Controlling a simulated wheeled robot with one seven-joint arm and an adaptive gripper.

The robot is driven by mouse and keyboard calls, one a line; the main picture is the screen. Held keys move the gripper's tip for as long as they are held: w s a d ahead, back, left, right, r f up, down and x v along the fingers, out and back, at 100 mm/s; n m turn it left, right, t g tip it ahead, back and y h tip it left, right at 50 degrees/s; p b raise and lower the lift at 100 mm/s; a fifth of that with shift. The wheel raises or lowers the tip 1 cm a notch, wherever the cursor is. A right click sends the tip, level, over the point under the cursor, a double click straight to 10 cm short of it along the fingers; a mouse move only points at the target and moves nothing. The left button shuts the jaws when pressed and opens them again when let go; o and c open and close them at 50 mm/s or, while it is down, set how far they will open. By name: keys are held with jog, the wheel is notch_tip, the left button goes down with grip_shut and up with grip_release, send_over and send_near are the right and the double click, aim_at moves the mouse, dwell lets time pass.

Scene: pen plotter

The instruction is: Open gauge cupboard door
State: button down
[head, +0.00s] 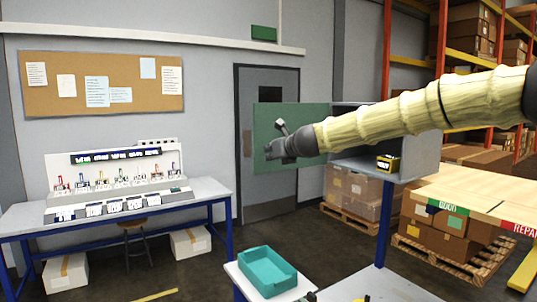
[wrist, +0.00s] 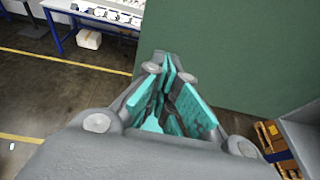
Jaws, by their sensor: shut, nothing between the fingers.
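The gauge cupboard (head: 421,158) is a grey box at right of centre in the head view, partly hidden by my arm. Its green door (head: 312,116) stands wide open, swung out to the left of the box. A dark yellow-marked gauge or block (head: 388,163) shows inside. My gripper (head: 272,151) is in front of the door panel, towards its left part. A small grey piece, perhaps the handle, shows just above it. In the wrist view the gripper (wrist: 170,72) is shut and empty, beside the green door (wrist: 245,55); contact cannot be told.
A teal tray (head: 268,272) sits on a low stand below. A workbench (head: 205,188) with instruments stands at left. A wooden-topped table (head: 480,195) and pallets of boxes are at right. Open floor lies between the bench and the stand.

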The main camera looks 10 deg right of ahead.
jog(key=shift+f+b+v, duration=0.35)
jog(key=shift+b+v, duration=1.05)
jog(key=shift+v, duration=4.35)
notch_tip(320, 180, down, 26)
jog(key=n+g+h+b, duration=0.1)
jog(key=n+g+h, duration=0.15)
jog(key=n, duration=0.25)
jog(key=s+f+n+g+h+b, duration=0.15)
jog(key=s+f+n, duration=0.45)
jog(key=f, duration=1)
jog(key=s+f+n+g, duration=0.3)
jog(key=s+f, duration=0.5)
jog(key=f, duration=0.8)
jog(key=s+d+f+n+g+b, duration=0.1)
jog(key=s+d+f+n+g, duration=0.15)
jog(key=s+f+n, duration=1.2)
jog(key=s+f+n+g, duration=0.1)
jog(key=s+f, duration=0.3)
jog(key=s, duration=0.5)
jog(key=s+f+n+g+b, duration=0.1)
jog(key=s+f, duration=0.3)
jog(key=s, duration=0.6)
jog(key=s+f+n+g, duration=0.1)
jog(key=s+f, duration=0.3)
jog(key=s, duration=0.6)
jog(key=shift+a+f+g, duration=0.2)
jog(key=shift+f+g, duration=0.2)
jog(key=shift+g, duration=0.15)
